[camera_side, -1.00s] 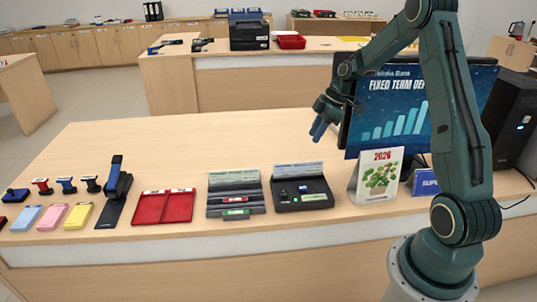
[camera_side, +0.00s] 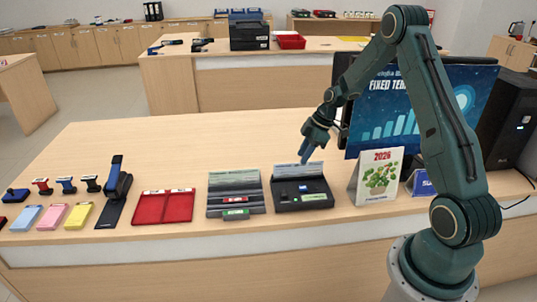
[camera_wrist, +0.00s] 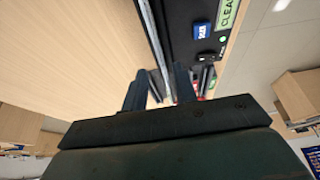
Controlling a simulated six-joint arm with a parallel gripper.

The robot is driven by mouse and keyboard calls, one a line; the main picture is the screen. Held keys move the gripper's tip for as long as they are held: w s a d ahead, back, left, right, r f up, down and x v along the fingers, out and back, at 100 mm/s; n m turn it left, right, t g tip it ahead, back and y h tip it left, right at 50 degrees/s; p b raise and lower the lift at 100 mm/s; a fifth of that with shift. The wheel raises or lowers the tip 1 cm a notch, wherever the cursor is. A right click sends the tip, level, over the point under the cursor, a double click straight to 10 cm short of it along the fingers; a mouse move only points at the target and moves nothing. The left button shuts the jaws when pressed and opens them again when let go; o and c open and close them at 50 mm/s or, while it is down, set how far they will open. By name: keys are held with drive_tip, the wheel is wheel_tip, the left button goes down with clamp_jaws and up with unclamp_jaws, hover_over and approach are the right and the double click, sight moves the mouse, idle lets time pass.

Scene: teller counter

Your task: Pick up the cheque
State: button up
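The cheque (camera_side: 287,171) is a pale sheet standing upright along the back of a black device (camera_side: 301,203) with a blue part and a green label. In the wrist view the cheque (camera_wrist: 155,48) appears nearly edge-on as a thin pale strip beside the device (camera_wrist: 184,30). My gripper (camera_side: 305,158) points down at the cheque's top edge and hides a little of it. In the wrist view my gripper (camera_wrist: 160,82) has its two fingers apart, with the strip running toward the gap between them. Contact with the cheque cannot be told.
A second, grey device (camera_side: 235,203) stands to the left, with a red tray (camera_side: 164,207) beyond it. A calendar (camera_side: 376,177) and a monitor (camera_side: 385,125) stand close on the right. Stamps and coloured pads lie at far left. The counter (camera_side: 190,145) behind the devices is clear.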

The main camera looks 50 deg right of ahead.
sight(299, 164)
drive_tip(key=shift+x, duration=2.35)
drive_tip(key=shift+c, duration=0.2)
clamp_jaws()
